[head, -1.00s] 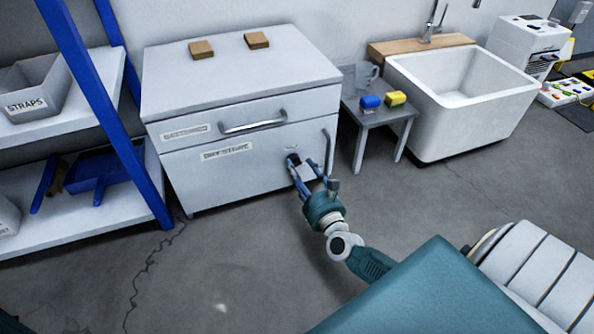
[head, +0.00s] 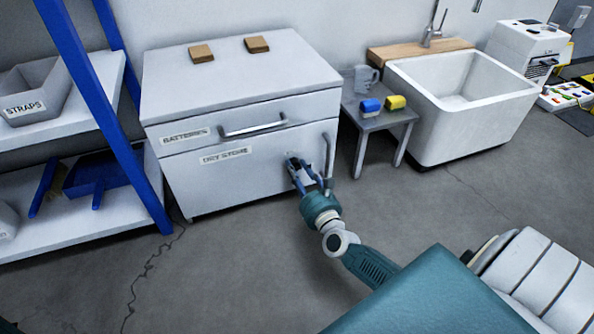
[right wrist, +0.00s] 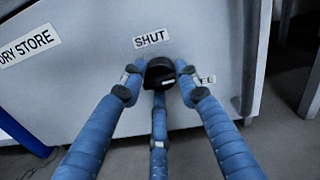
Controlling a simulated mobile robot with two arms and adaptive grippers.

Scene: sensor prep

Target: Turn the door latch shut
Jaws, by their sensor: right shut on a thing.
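The door latch is a round black knob (right wrist: 159,72) on the white "DRY STORE" door (head: 225,178) of the cabinet. In the right wrist view a "SHUT" label (right wrist: 151,38) sits just above it, and a partly hidden label ending in "EE" (right wrist: 207,79) sits to its right. My right gripper (right wrist: 160,82) has its blue fingers closed around the knob. In the head view the right gripper (head: 300,168) reaches the right part of the door, and its fingers hide most of the latch. I cannot tell clearly which way the latch points. My left gripper is not in view.
A "BATTERIES" drawer (head: 220,130) with a bar handle is above the door. A small grey table (head: 378,121) and a white sink (head: 462,112) stand to the right. A blue-framed shelf (head: 60,120) stands left. The floor in front is open.

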